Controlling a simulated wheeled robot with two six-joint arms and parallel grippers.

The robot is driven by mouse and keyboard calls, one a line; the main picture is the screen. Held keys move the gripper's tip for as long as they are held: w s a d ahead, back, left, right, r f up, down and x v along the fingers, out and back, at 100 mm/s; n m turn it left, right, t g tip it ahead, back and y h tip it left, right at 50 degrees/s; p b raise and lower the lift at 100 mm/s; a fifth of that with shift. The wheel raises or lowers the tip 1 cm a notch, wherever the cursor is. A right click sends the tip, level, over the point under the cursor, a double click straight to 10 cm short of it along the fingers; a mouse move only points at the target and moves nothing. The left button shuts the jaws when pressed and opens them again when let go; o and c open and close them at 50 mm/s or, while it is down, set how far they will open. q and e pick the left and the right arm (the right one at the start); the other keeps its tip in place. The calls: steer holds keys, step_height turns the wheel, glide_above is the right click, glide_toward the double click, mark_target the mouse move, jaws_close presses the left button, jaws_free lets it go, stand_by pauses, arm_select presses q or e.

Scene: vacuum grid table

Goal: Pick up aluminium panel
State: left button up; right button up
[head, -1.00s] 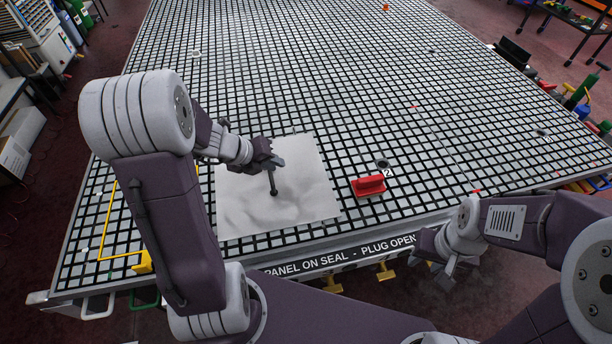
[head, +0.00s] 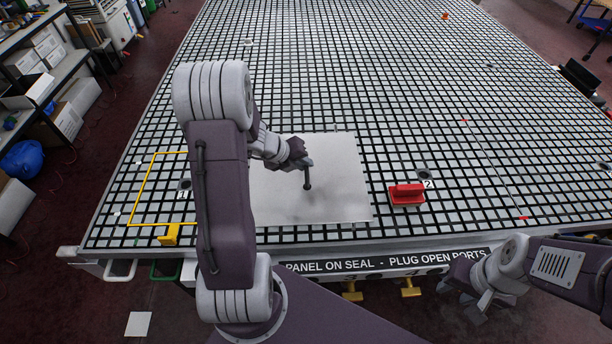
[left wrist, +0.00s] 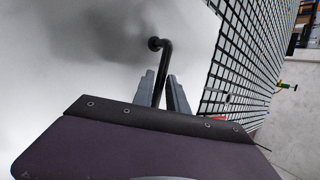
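The aluminium panel (head: 345,205) is a flat, pale grey square on the grid table, left of a red block. A dark bent bar with a round foot (head: 307,187) stands on its middle; the left wrist view also shows this handle (left wrist: 165,62). My left gripper (head: 303,165) is over the panel, its two grey fingers close on either side of the bar and shut on it. I cannot tell any gap under the panel. My right gripper (head: 478,303) hangs off the table's front edge at the right, away from the panel; its finger opening is unclear.
The red block with a handle (head: 407,194) stands right of the panel beside a port marked 2 (head: 424,174). A yellow outline (head: 134,190) lies on the grid (head: 480,120) left of my left arm, around another port (head: 185,184). The grid behind is mostly clear.

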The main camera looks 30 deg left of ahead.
arm_select(q)
steer(key=shift+x, duration=1.1)
steer(key=shift+r, duration=0.15)
jaws_close()
stand_by(0.4)
